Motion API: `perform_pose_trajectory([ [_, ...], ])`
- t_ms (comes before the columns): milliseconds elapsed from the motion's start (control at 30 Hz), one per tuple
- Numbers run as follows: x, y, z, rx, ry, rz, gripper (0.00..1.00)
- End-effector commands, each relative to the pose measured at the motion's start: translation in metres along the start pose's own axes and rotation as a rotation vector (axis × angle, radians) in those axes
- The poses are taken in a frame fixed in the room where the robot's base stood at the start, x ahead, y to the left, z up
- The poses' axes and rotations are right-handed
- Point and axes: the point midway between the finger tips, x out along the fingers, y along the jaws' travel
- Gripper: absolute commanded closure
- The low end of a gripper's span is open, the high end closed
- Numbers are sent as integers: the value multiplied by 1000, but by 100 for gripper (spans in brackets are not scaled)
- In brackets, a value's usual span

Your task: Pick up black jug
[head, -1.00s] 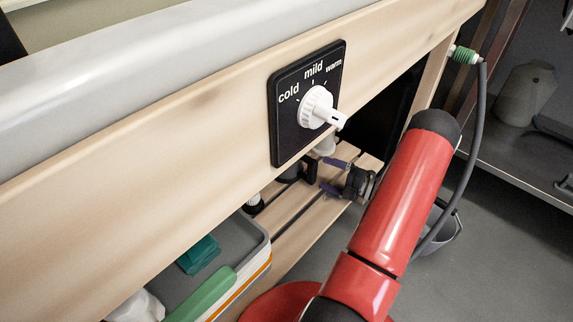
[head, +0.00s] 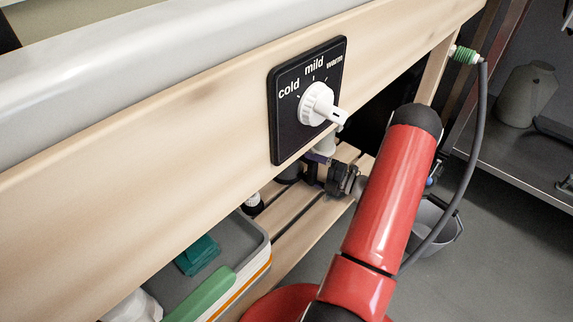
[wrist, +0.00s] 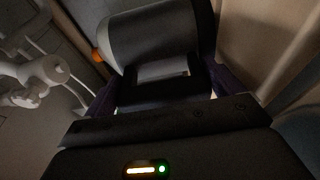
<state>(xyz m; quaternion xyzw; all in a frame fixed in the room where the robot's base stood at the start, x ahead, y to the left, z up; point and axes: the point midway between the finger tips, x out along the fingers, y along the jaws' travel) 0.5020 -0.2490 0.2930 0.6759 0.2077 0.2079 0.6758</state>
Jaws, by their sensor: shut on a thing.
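In the wrist view a dark, rounded body, the black jug (wrist: 148,38), fills the upper middle, just beyond my gripper (wrist: 156,84). The purple fingers stand on either side of a dark part of it and are shut on it. In the head view my gripper (head: 318,158) is over the slatted wooden shelf, below the black dial panel. Its fingertips are mostly hidden by the panel and the wooden beam. The jug is largely hidden there, and I cannot make out its full outline or whether it touches the shelf.
The dial panel (head: 308,100) with its protruding white knob (head: 318,104) hangs close above my gripper. The wooden beam (head: 150,150) runs across the front. A grey tray (head: 250,232) is at the lower left. A hose (head: 470,150) and a grey bucket (head: 447,228) are at the right.

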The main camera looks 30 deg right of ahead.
Motion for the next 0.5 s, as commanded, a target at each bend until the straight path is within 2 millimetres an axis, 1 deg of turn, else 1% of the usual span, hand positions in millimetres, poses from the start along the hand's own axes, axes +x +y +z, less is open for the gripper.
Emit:
perform_pose_trajectory([
  [33,0,0,0,0,-1,-1,48],
  [167,0,0,0,-1,-1,-1,65],
  [500,-3,4,0,-1,-1,1,66],
])
